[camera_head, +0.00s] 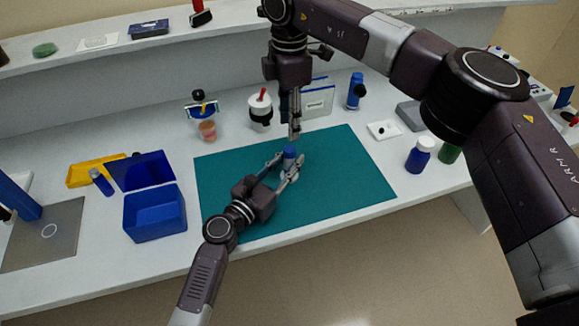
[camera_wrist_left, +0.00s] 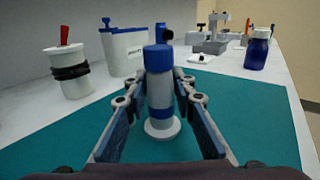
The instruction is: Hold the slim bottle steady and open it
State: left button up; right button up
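The slim bottle (camera_head: 290,152) stands upright on the teal mat (camera_head: 345,185), with a blue cap on top. In the left wrist view the bottle (camera_wrist_left: 160,92) has a grey body, a blue band low down and a pale round foot. My left gripper (camera_head: 290,162) comes in low from the front. Its fingertips (camera_wrist_left: 160,80) lie against both sides of the body below the cap, seemingly shut on it. My right gripper (camera_head: 295,138) points down just above the cap, apart from it as far as I can see. Its fingers are seen edge-on, so their opening is hidden.
Behind the mat stand a white jar with a red stick (camera_head: 261,110), a white-and-blue container (camera_head: 318,98) and a blue bottle (camera_head: 355,90). A blue box (camera_head: 155,215) is left; a blue bottle with white cap (camera_head: 419,155) is right. The mat's right part is clear.

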aim_at(289, 148)
pick_arm(q)
grip_shut()
pick_arm(e)
jog(key=shift+f, duration=0.1)
jog(key=shift+f, duration=3.9)
jog(key=shift+c, duration=0.7)
grip_shut()
